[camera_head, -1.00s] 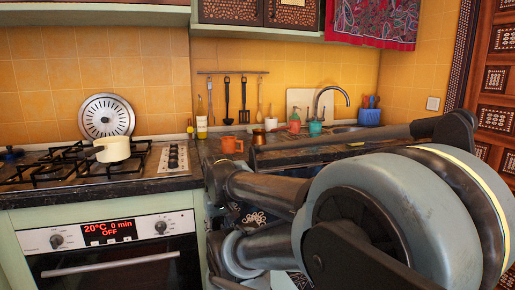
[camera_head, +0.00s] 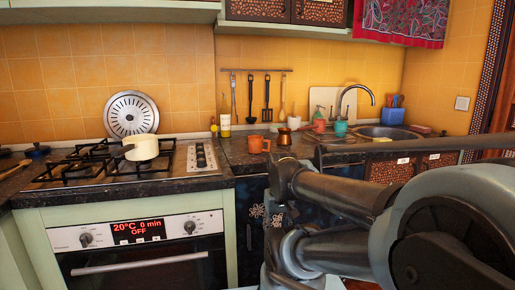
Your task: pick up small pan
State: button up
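A small cream pan (camera_head: 142,148) stands upright on the gas hob (camera_head: 185,183) at the left, over a burner grate. A short dark handle seems to point to its left. My arm fills the lower right of the head view. My gripper's fingertips cannot be made out, so whether it is open or shut is not visible. No part of my arm touches the pan.
An oven (camera_head: 140,246) sits below the hob. An orange mug (camera_head: 259,145), a bottle (camera_head: 225,122) and a copper pot (camera_head: 284,137) stand on the counter to the right. A round metal strainer lid (camera_head: 131,115) leans against the tiled wall. A sink (camera_head: 388,132) lies farther right.

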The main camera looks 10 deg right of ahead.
aim_at(139, 147)
jog(key=u, duration=1.15)
jog(key=k, duration=0.3)
jog(key=z, duration=0.3)
